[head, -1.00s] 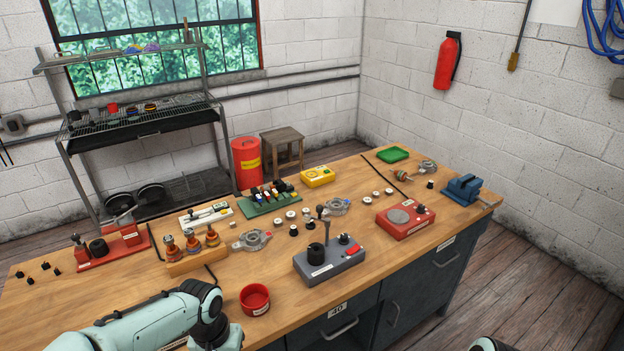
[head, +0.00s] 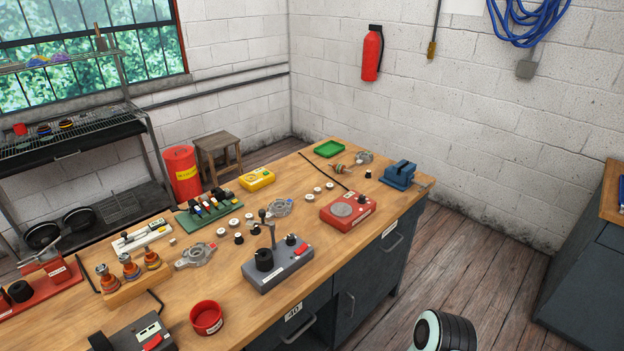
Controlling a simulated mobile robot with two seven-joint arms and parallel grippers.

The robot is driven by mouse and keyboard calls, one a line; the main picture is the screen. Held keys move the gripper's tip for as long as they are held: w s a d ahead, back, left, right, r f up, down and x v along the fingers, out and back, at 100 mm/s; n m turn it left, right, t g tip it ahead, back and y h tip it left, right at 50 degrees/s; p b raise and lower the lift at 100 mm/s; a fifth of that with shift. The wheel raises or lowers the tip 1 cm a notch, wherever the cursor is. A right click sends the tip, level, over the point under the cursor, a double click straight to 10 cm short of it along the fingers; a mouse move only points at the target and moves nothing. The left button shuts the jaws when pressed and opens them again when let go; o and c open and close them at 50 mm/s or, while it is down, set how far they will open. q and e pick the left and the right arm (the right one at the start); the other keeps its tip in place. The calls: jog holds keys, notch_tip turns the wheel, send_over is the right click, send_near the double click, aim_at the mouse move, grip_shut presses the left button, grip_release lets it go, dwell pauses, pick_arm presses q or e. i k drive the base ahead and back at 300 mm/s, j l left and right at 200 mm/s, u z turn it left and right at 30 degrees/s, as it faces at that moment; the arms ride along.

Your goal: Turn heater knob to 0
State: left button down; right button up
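A red box with a round grey plate on top (head: 342,210) stands on the right part of the wooden workbench; it looks like the heater. A small black knob (head: 361,199) sits at its back right corner. The knob's pointer and scale are too small to read. Part of my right arm (head: 445,331) shows at the bottom right edge, over the floor and well apart from the heater. Neither of my grippers is in view.
A grey press-like unit (head: 278,265) stands left of the heater at the bench (head: 243,310) front. A blue vise (head: 399,175) and a green tray (head: 329,149) lie beyond it. Small parts lie left of the heater. Floor (head: 470,245) is clear right of the bench.

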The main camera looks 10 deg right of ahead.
aim_at(361, 200)
jog(key=l+u, duration=0.2)
jog(key=u, duration=0.15)
jog(key=i+l+u, duration=0.1)
jog(key=u, duration=0.25)
jog(key=l+u, duration=0.55)
jog(key=l, duration=0.3)
jog(key=k+l+u, duration=0.2)
jog(key=l, duration=0.3)
jog(key=i, duration=0.05)
